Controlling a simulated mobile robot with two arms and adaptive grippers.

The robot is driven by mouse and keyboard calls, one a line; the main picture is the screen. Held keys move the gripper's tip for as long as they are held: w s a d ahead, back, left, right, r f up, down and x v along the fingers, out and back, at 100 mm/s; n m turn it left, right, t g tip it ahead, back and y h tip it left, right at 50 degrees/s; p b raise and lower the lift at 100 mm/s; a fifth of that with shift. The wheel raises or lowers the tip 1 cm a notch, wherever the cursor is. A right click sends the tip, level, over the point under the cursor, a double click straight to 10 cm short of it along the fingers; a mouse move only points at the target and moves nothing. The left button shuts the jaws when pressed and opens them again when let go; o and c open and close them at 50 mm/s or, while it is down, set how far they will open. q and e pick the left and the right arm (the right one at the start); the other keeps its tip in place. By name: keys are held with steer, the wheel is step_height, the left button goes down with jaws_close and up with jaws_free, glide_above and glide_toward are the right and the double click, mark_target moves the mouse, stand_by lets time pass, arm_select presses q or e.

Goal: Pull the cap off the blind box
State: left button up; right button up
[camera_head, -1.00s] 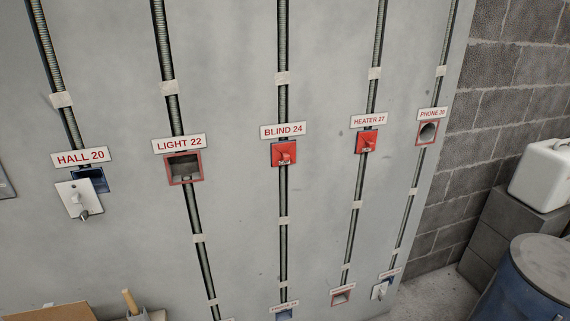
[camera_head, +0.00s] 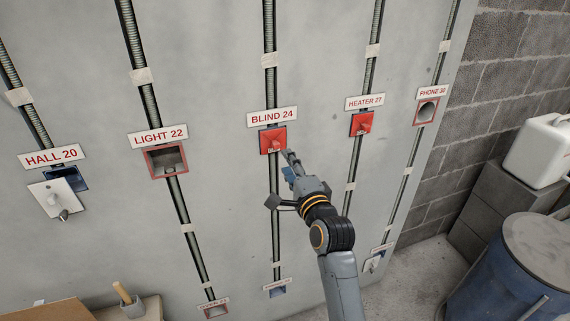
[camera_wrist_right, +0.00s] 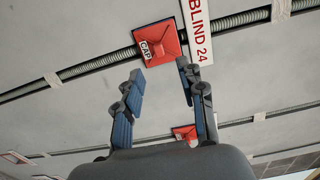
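The red cap (camera_head: 272,141) covers the blind box on the grey wall, under the BLIND 24 sign (camera_head: 272,117). In the right wrist view the cap (camera_wrist_right: 157,44) is a red square plate with a raised middle and a CAP label. My right gripper (camera_head: 287,158) is just below and right of the cap in the head view. In the wrist view the right gripper (camera_wrist_right: 161,71) is open and empty, its fingertips spread on either side short of the cap. No contact shows. My left gripper is in no view.
Another red cap (camera_head: 361,123) sits on the heater box to the right. The light box (camera_head: 167,161) and phone box (camera_head: 426,111) are open. A white plate (camera_head: 57,198) hangs at the hall box. A blue drum (camera_head: 520,265) stands at right.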

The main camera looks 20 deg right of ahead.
mark_target(277, 147)
steer(key=w+b, duration=0.2)
steer(key=w, duration=0.4)
steer(key=shift+w+a, duration=0.15)
steer(key=shift+w, duration=0.1)
steer(key=shift+w+f, duration=0.1)
steer(key=shift+w, duration=0.95)
jaws_close()
steer(key=shift+s, duration=0.2)
steer(key=shift+s+p, duration=0.3)
steer(key=shift+s, duration=0.05)
steer(key=shift+s+p, duration=0.3)
steer(key=shift+s, duration=0.15)
